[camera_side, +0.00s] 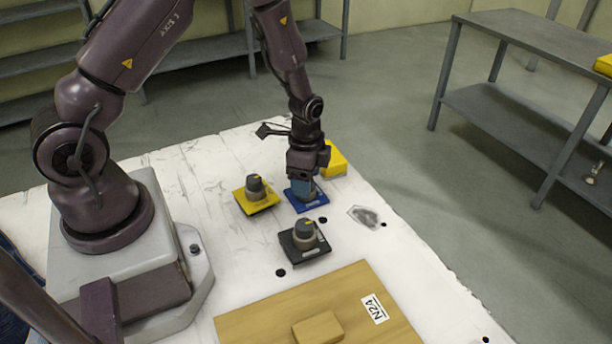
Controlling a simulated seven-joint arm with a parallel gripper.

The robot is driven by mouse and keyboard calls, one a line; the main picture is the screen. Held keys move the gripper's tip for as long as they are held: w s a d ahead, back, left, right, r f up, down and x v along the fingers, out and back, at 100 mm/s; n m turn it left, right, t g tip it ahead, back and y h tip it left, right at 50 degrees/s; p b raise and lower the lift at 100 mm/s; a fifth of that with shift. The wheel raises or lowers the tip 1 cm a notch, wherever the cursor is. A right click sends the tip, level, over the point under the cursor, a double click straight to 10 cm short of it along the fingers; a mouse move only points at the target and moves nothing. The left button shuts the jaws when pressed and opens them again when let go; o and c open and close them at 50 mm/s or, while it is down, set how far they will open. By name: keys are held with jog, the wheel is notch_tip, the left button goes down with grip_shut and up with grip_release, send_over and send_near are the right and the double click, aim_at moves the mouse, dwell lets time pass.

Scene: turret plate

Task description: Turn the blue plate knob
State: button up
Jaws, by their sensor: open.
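The blue plate (297,206) lies on the white table. Its knob is mostly hidden by my gripper (304,185), which points down over it. The jaws are open and appear to be around or just above the knob; I cannot tell whether they touch it. A yellow plate with a dark-topped knob (255,187) is just left of the blue plate. A black plate with a similar knob (305,236) is nearer the camera.
A yellow block (335,160) stands close behind the blue plate, to the right. A wooden board (255,322) with a label and a raised block lies at the front. A grey patch (365,216) is on the table at right. Grey shelves (530,40) stand beyond the table.

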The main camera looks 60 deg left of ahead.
jog(key=shift+c, duration=0.3)
jog(key=c, duration=0.9)
jog(key=shift+n, duration=0.8)
jog(key=n, duration=0.2)
jog(key=shift+n, duration=0.3)
jog(key=n, duration=0.9)
jog(key=shift+n, duration=2.3)
